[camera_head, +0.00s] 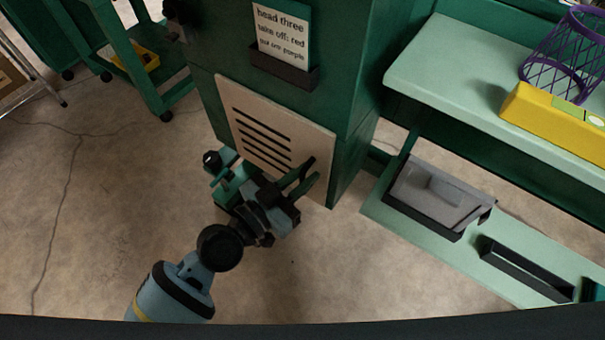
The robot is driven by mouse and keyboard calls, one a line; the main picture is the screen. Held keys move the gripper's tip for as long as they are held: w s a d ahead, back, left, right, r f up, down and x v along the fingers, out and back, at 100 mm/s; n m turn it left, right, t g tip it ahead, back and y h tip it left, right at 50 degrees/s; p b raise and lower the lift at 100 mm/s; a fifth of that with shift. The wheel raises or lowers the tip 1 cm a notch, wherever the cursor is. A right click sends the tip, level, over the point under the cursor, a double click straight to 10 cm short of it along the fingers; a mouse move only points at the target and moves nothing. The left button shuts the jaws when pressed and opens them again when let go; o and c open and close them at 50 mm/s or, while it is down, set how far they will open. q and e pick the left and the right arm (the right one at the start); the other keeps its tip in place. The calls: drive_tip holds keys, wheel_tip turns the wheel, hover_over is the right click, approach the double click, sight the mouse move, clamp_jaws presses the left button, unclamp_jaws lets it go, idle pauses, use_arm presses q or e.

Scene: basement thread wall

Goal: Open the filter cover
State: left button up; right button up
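The filter cover appears to be the beige panel with several dark horizontal slots (243,112), low on the front of a green cabinet (330,98). It looks flat against the cabinet, in the closed position. My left gripper (314,170) is in front of the panel's lower right part, its fingers pointing toward the panel's right side. The two fingers show a gap between them, with nothing clearly held. Whether a fingertip touches the panel I cannot tell. The gripper and wrist hide part of the panel's lower edge. My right gripper is not in view.
A note holder (284,70) is mounted above the panel. To the right, a pale green shelf (450,75) bears a yellow box (555,118) and a purple wire basket (565,55). Below it sits a dark-edged grey bin (435,195).

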use_arm(q)
clamp_jaws()
idle(0.4)
